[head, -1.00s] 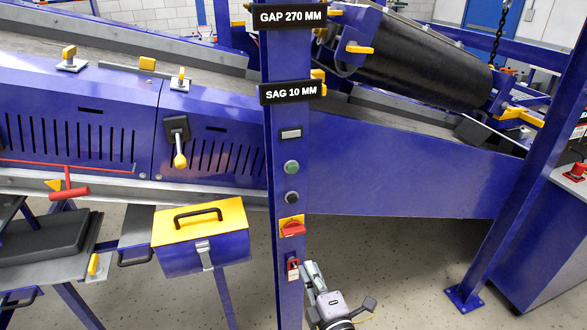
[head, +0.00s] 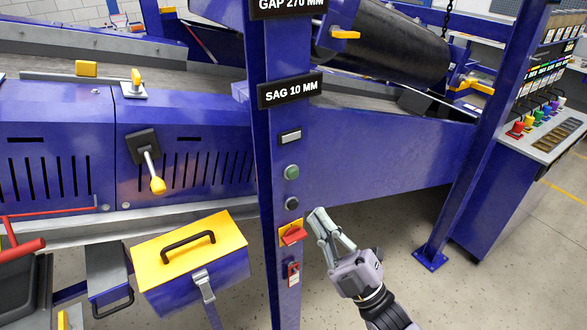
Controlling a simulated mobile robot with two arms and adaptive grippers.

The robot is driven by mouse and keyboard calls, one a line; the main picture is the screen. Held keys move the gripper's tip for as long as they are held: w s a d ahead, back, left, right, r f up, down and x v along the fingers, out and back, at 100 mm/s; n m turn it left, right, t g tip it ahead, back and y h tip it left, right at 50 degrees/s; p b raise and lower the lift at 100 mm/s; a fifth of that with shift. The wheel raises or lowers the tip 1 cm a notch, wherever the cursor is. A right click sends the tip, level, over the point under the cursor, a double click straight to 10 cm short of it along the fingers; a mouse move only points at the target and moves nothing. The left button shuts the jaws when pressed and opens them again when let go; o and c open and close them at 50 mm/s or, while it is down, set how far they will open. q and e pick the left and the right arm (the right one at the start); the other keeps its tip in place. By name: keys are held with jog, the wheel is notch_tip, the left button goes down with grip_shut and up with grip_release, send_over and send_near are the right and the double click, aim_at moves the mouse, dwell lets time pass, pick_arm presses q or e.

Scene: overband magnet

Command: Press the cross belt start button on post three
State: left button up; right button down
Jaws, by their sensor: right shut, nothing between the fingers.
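A blue post (head: 277,130) stands upright in the middle of the head view. On its face, from top to bottom, are a small label plate (head: 291,137), a green round button (head: 292,172), a black round button (head: 292,202), a red rotary switch on a yellow plate (head: 292,234) and a red padlock tag (head: 293,273). Which post number this is I cannot read. My right gripper (head: 318,218) is shut and empty, just right of the post, level with a spot between the black button and the red switch, apart from the buttons. My left gripper is not in view.
Signs reading GAP 270 MM (head: 287,6) and SAG 10 MM (head: 290,91) hang on the post. A yellow-lidded blue toolbox (head: 190,262) sits left of it. A control desk (head: 545,135) with coloured knobs stands at the right.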

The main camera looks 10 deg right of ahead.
aim_at(293, 174)
jog(key=w+a+r+m+t+b, duration=0.1)
jog(key=w+b, duration=0.1)
jog(key=w, duration=0.6)
jog(key=shift+a+b, duration=0.25)
jog(key=shift+b, duration=0.1)
dwell(0.4)
dwell(1.2)
jog(key=shift+w+a, duration=0.15)
jog(key=shift+w, duration=0.2)
